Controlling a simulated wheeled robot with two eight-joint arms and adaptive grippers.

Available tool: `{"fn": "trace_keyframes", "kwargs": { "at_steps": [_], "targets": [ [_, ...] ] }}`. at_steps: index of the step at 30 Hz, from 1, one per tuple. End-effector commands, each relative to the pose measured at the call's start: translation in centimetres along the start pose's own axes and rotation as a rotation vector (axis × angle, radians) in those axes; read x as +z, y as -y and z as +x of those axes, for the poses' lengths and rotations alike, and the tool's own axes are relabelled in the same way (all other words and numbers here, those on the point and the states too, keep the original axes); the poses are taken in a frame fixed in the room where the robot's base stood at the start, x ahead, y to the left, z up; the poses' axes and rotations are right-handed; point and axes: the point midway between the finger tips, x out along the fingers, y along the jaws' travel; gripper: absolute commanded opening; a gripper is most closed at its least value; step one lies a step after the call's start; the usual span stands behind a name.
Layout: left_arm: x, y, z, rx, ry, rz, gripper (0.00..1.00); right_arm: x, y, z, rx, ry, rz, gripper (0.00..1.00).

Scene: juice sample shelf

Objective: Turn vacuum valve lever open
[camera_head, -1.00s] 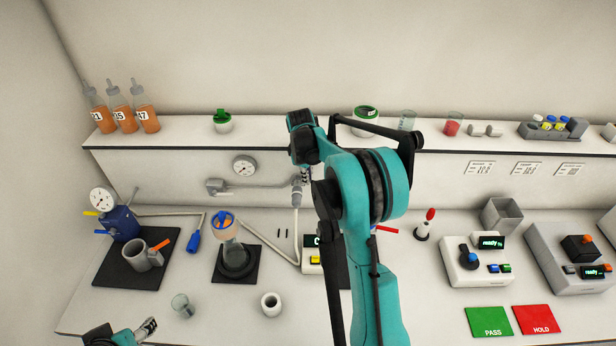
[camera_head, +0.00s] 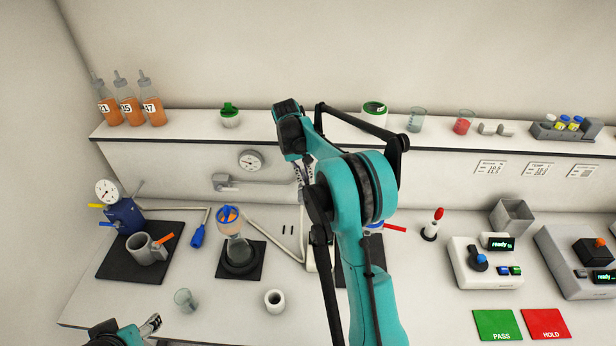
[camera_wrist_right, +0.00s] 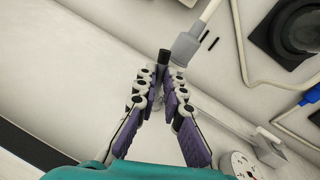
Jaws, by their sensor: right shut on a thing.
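The vacuum valve (camera_wrist_right: 184,50) is a grey block on the wall pipe, with a pale hose leaving it, in the right wrist view. Its lever appears as a dark-tipped rod (camera_wrist_right: 164,57) at my right fingertips. My right gripper (camera_wrist_right: 162,78) is shut on this lever, fingers on both sides of it. In the head view my right gripper (camera_head: 303,171) is mostly hidden behind my teal arm, which also hides the valve and lever, so the lever's angle is unclear. My left gripper (camera_head: 150,326) is at the lower left, apart from everything; its jaws are too small to read.
The wall pipe (camera_head: 255,186) runs below a round gauge (camera_head: 251,160). The shelf (camera_head: 190,128) above carries bottles and jars. A flask (camera_head: 238,250) on a black mat and a white cup (camera_head: 275,301) stand on the bench, left of my right arm.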

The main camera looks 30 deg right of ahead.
Motion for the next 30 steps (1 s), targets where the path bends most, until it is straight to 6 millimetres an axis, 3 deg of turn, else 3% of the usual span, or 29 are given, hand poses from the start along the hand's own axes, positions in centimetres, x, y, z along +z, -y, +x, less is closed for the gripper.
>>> {"fn": "trace_keyframes", "kwargs": {
  "at_steps": [12,30],
  "targets": [
    [0.08,0.0,0.11,0.0,0.0,0.0,0.6,-0.38,0.85,-0.25,0.001,0.046,0.248,0.0],
    [0.09,0.0,0.12,0.0,0.0,0.0,0.6,-0.43,1.07,-0.28,0.0,0.059,0.312,0.0]
  ]
}}
